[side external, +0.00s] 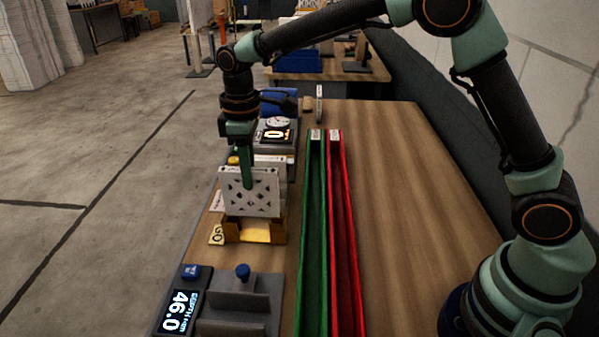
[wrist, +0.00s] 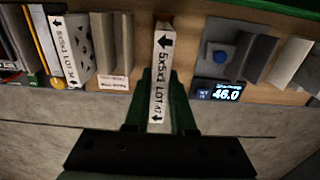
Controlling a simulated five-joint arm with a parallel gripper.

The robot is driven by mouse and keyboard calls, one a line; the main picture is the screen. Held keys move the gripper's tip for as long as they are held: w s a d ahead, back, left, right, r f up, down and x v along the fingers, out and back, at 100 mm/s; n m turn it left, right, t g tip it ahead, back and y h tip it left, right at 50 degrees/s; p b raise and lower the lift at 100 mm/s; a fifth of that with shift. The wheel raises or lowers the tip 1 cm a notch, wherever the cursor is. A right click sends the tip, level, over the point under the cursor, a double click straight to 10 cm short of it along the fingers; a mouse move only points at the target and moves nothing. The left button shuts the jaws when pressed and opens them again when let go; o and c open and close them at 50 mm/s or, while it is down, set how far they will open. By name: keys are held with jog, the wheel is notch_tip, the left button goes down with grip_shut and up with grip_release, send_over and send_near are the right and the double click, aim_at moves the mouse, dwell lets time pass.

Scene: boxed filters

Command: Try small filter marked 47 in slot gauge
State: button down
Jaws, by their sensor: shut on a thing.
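The small white filter (side external: 262,198) has a lattice face and hangs upright in my gripper. In the wrist view its edge (wrist: 160,75) reads "5x5x1 LOT 47" with black arrows. My gripper (side external: 246,172) is shut on its upper part, with green fingers either side. In the side view the filter's lower edge overlaps a yellow-brown slotted block (side external: 256,236); whether it touches is unclear. A grey slotted fixture (side external: 238,304) with a blue knob stands nearer the side camera, beside a depth display (side external: 180,310) reading 46.0. I cannot tell which is the slot gauge.
Another filter (wrist: 68,48) with a similar label stands left in the wrist view. Long green (side external: 313,220) and red (side external: 343,220) channels run alongside. A dial device (side external: 277,128) stands farther back. The table right of the channels is clear.

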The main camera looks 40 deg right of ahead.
aim_at(253, 214)
jog(key=shift+f, duration=3.25)
dwell(1.8)
jog(key=shift+r, duration=0.15)
dwell(1.0)
jog(key=shift+r, duration=3.95)
